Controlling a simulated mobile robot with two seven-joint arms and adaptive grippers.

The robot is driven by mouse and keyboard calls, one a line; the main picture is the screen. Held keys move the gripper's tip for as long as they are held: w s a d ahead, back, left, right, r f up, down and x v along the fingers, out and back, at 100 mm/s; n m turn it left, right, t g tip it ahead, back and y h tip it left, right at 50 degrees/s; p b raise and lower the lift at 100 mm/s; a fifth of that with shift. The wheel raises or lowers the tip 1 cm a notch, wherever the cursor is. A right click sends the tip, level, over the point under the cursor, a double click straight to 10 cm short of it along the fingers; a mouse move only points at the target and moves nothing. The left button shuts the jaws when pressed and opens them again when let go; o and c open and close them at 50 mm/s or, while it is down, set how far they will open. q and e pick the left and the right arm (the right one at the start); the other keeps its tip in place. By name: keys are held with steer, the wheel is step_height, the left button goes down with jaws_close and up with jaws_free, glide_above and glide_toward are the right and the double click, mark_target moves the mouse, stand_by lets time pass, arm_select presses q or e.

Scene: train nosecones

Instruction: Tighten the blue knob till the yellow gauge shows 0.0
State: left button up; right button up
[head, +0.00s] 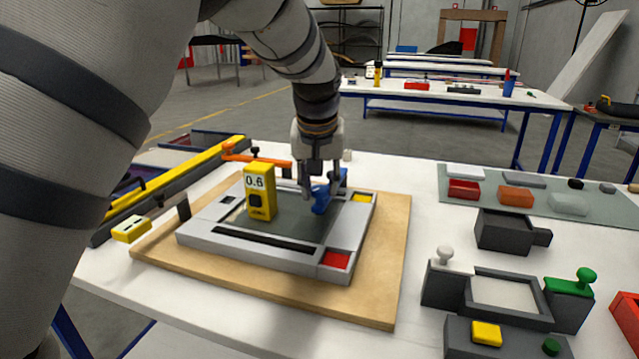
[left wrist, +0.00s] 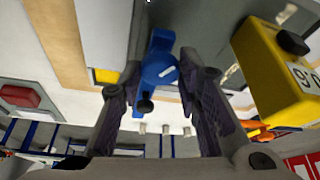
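The blue knob (head: 321,198) sits at the right side of the grey frame (head: 205,238) on the wooden board. The yellow gauge (head: 260,200) stands upright on the grey plate left of the knob and reads 0.6. My left gripper (head: 320,188) points down over the knob with its fingers apart. In the left wrist view the blue knob (left wrist: 160,70) lies between the two fingers of my left gripper (left wrist: 160,85), with slim gaps seeming to show beside it; contact is hard to judge. The yellow gauge (left wrist: 275,75) is beside the right finger there. My right gripper is not in view.
The wooden board (head: 375,285) lies on a white table. A yellow rail (head: 185,165) and an orange clamp (head: 255,160) are behind and left. Dark fixtures with a green knob (head: 585,278) stand at right, with a grey-green mat (head: 540,205) of parts behind.

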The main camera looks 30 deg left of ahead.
arm_select(q)
steer(key=shift+m, duration=0.3)
